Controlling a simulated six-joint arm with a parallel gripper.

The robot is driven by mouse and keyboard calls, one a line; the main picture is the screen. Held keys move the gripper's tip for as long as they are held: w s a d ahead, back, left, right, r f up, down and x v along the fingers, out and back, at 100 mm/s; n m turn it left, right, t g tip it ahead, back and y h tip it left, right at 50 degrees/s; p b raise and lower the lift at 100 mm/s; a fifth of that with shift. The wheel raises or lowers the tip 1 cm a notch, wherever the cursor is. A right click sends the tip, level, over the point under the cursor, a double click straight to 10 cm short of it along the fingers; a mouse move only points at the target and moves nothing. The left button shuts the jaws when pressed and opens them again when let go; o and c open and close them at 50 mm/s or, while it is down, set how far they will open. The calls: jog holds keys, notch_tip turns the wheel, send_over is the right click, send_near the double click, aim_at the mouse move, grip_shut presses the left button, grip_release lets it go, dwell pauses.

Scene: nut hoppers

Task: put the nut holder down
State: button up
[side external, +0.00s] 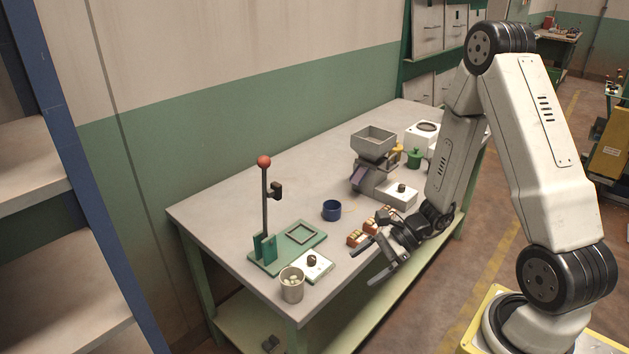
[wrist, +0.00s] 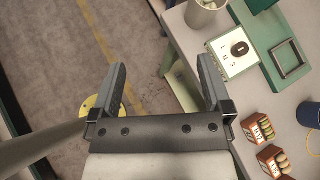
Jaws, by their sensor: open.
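My gripper (side external: 362,266) is open and empty, off the table's front edge. Small orange-red boxes with pale labels (side external: 355,238) stand in a row near the front edge, just behind my gripper. In the wrist view two of them (wrist: 258,128) show at right, filled with small rounded pieces. A light grey cup (side external: 291,288) with pale pieces stands at the table's near corner. I cannot tell which of these is the nut holder.
A green lever press (side external: 265,225) stands at the near end, beside a white box with a black knob (side external: 316,266). A blue cup (side external: 331,211) stands mid-table. A machine with a grey hopper (side external: 373,145) stands farther back. The table's (side external: 225,205) back strip is clear.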

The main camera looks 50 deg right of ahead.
jog(key=s+a+r+n+g+h, duration=0.35)
jog(key=s+n+g+h, duration=0.2)
jog(key=n, duration=0.95)
jog(key=w+r+n+t+h, duration=0.2)
jog(key=w+r+n+h, duration=0.1)
jog(key=n, duration=0.4)
jog(key=shift+d+r+h, duration=0.15)
jog(key=shift+r+h, duration=0.3)
jog(key=shift+r, duration=0.7)
jog(key=shift+t, duration=0.25)
